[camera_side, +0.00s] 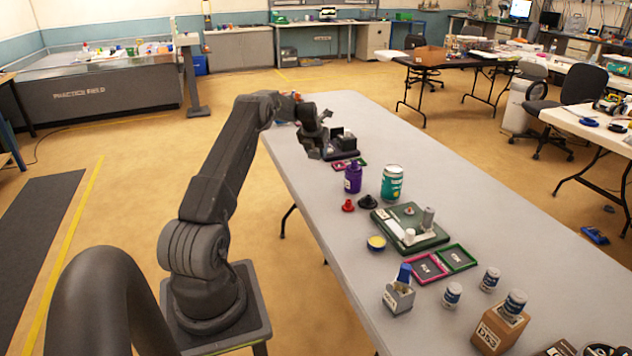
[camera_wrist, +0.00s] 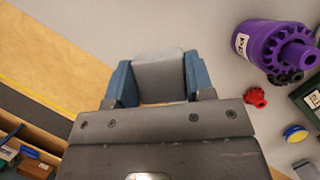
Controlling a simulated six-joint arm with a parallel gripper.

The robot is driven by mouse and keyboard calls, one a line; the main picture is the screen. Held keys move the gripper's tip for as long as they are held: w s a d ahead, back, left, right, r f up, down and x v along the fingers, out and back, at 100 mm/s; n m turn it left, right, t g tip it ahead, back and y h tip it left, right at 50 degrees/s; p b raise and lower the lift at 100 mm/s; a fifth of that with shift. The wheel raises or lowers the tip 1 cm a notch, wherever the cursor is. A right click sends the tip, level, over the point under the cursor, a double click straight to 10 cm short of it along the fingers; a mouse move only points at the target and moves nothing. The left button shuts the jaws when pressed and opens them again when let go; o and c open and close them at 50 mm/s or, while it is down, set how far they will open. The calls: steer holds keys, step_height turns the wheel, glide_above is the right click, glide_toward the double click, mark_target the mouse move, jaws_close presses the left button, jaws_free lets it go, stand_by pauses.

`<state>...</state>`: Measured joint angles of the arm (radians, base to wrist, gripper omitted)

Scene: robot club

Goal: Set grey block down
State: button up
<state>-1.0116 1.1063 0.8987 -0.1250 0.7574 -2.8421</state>
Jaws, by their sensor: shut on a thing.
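The grey block (camera_wrist: 160,77) is held between the two blue fingertips of my gripper (camera_wrist: 158,82) in the wrist view. Its pale top face shows there, but its underside is hidden. In the side view my gripper (camera_side: 315,150) is at the left edge of the long grey table (camera_side: 480,215), near its far end. The block is too small and dark to make out clearly there. I cannot tell whether the block touches the table.
A dark holder (camera_side: 343,148) stands just right of my gripper. The table right of the can is clear.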

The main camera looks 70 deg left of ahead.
mark_target(318, 178)
step_height(318, 178, down, 9)
steer(key=shift+f, duration=0.1)
stand_by(0.4)
steer(key=o, duration=1.2)
steer(key=shift+f, duration=0.15)
